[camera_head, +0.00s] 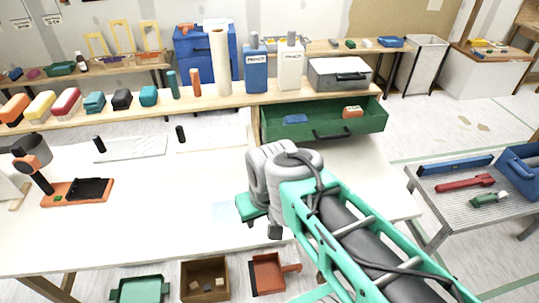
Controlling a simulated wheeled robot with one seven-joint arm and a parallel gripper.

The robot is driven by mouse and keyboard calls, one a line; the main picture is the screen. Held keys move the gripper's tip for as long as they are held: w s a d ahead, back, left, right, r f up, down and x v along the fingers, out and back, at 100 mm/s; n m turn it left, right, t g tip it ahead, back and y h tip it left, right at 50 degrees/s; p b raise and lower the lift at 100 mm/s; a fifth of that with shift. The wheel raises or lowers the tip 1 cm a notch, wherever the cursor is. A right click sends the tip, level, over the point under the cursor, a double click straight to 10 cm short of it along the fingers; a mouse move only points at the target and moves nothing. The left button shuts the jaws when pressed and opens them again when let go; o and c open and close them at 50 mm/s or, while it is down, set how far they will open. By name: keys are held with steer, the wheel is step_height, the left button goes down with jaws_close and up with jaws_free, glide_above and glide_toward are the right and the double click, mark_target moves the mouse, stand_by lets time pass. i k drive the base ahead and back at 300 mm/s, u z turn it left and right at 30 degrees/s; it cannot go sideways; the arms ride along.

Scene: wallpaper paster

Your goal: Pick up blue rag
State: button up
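A small flat blue item (295,119), which looks like the folded blue rag, lies in the open green drawer (283,133) under the back bench. It is too small to be sure it is cloth. My gripper (262,218) is over the white table (160,235), in front of and below the drawer and apart from it. A teal part and a dark part show at its end. My wrist hides most of the gripper, so I cannot tell whether it is open or holds anything.
An orange item (352,112) is in the drawer's right side. A grey toolbox (339,74) stands above it. A metal cart (465,200) with tools is at right. Floor shows between table and cart.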

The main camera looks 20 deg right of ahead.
mark_target(300, 119)
steer(key=u, duration=3.45)
steer(key=k, duration=1.2)
steer(key=z, duration=0.7)
